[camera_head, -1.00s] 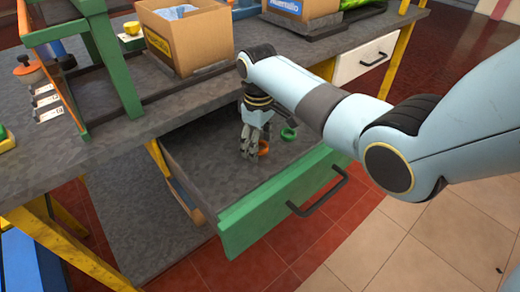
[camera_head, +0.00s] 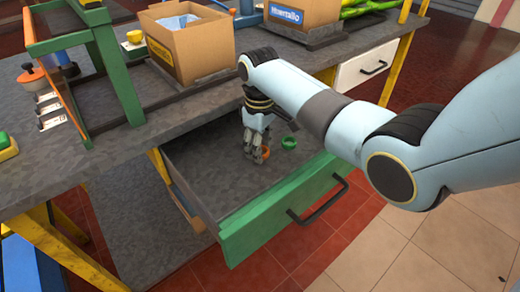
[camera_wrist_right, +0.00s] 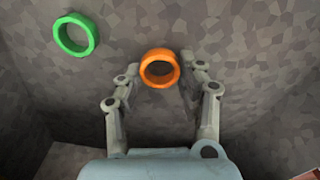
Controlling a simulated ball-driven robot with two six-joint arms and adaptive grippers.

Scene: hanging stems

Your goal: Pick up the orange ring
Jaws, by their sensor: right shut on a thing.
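The orange ring (camera_head: 265,153) is in the open drawer with the green front (camera_head: 285,207). In the right wrist view the orange ring (camera_wrist_right: 160,68) sits between the fingertips of my right gripper (camera_wrist_right: 160,70), which is shut on it. In the head view my right gripper (camera_head: 257,152) points down into the drawer and partly hides the ring. I cannot tell whether the ring touches the drawer floor. My left gripper is not in view.
A green ring (camera_head: 289,143) lies in the drawer beside the orange one; it also shows in the wrist view (camera_wrist_right: 76,35). The grey tabletop (camera_head: 135,170) overhangs the drawer's back. A cardboard box (camera_head: 192,50) stands on it. The drawer's front left floor is clear.

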